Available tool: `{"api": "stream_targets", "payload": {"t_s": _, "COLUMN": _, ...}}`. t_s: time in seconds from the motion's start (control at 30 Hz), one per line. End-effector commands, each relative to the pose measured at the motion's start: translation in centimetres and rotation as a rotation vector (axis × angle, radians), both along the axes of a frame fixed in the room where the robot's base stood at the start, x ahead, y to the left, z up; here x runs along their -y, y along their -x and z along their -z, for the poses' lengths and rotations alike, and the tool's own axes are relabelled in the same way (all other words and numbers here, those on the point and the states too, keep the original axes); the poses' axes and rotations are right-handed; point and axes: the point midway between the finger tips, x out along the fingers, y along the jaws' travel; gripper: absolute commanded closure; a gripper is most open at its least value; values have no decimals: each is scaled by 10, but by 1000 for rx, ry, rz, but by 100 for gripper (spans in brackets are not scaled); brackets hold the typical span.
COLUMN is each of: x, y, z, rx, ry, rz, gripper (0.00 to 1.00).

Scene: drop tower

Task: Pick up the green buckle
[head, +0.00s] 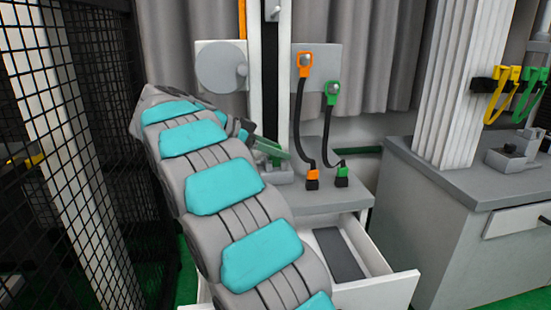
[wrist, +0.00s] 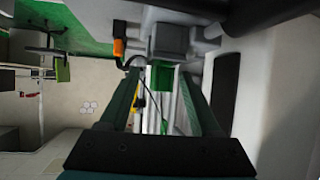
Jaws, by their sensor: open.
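The green buckle (head: 332,90) hangs on the grey wall plate in the head view, with a black cable running down from it to a green-topped connector (head: 342,172) on the counter. My gripper (head: 284,154) is low over the counter, left of both cables and apart from the buckle, partly hidden by my arm. In the wrist view my gripper (wrist: 164,73) is open, its two dark green fingers apart. A green piece (wrist: 161,80) shows between the fingertips. I cannot tell which green part it is, or whether it touches them.
An orange buckle (head: 305,62) hangs left of the green one, its cable running to an orange connector (head: 312,174). An open drawer (head: 378,285) juts out below the counter (head: 330,201). A black mesh fence (head: 95,130) stands left. A grey cabinet (head: 440,220) stands right.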

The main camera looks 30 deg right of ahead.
Motion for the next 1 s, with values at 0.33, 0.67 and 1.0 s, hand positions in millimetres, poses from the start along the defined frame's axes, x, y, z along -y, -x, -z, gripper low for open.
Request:
{"api": "stream_targets", "payload": {"t_s": 0.33, "x": 0, "y": 0, "z": 0, "rx": 0, "ry": 0, "rz": 0, "gripper": 55}}
{"api": "stream_targets", "payload": {"t_s": 0.67, "x": 0, "y": 0, "z": 0, "rx": 0, "ry": 0, "rz": 1, "gripper": 92}}
{"api": "stream_targets", "payload": {"t_s": 1.0, "x": 0, "y": 0, "z": 0, "rx": 0, "ry": 0, "rz": 1, "gripper": 100}}
